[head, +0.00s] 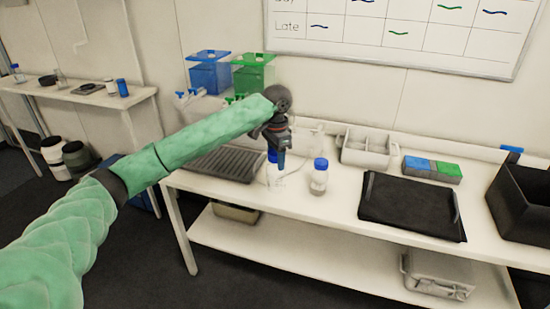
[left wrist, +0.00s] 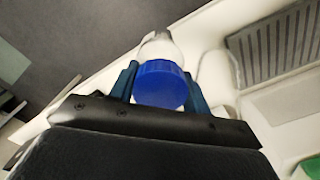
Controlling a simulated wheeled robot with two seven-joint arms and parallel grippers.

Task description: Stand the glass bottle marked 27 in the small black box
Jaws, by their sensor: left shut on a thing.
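My left gripper (head: 280,155) is shut on a clear glass bottle (head: 276,180) with a blue cap, at the front edge of the bench. In the left wrist view the blue cap (left wrist: 160,84) sits between the two blue fingers, with the clear bottle body beyond it. A second clear bottle (head: 318,182) with a blue cap stands just to the right. I cannot read a number on either bottle. An open black box (head: 522,203) stands at the bench's right end, with a small blue piece on its rim. My right gripper is out of view.
A flat black tray (head: 410,206) lies between the bottles and the black box. Behind are a pale divided caddy (head: 367,150) and a blue and green block (head: 432,169). A grey ribbed mat (head: 222,164) lies left of the gripper. Blue (head: 209,72) and green (head: 252,74) containers stand behind.

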